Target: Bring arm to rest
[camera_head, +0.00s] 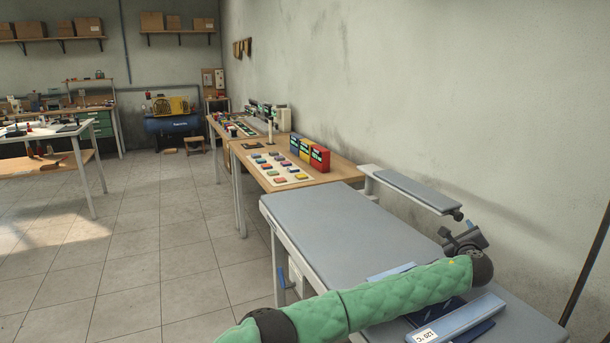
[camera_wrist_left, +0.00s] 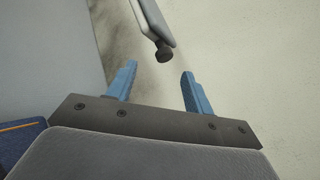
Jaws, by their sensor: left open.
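My left arm (camera_head: 400,293), in a green quilted sleeve, reaches from the bottom edge across the grey-topped table (camera_head: 330,230) in the head view. My left gripper (camera_head: 464,238) is at its far end, near the wall and partly hidden by the wrist. In the left wrist view the left gripper (camera_wrist_left: 158,70) has its two blue fingers wide apart with nothing between them. The end of a narrow grey padded board (camera_wrist_left: 152,25) shows beyond the fingers. My right gripper is not in view.
The narrow padded board (camera_head: 415,190) stands above the table's back edge, close to the wall (camera_head: 400,80). A blue piece labelled 120 °C (camera_head: 455,318) lies beside my arm. A wooden table (camera_head: 338,172) with coloured blocks stands beyond. The tiled floor (camera_head: 150,250) at left is clear.

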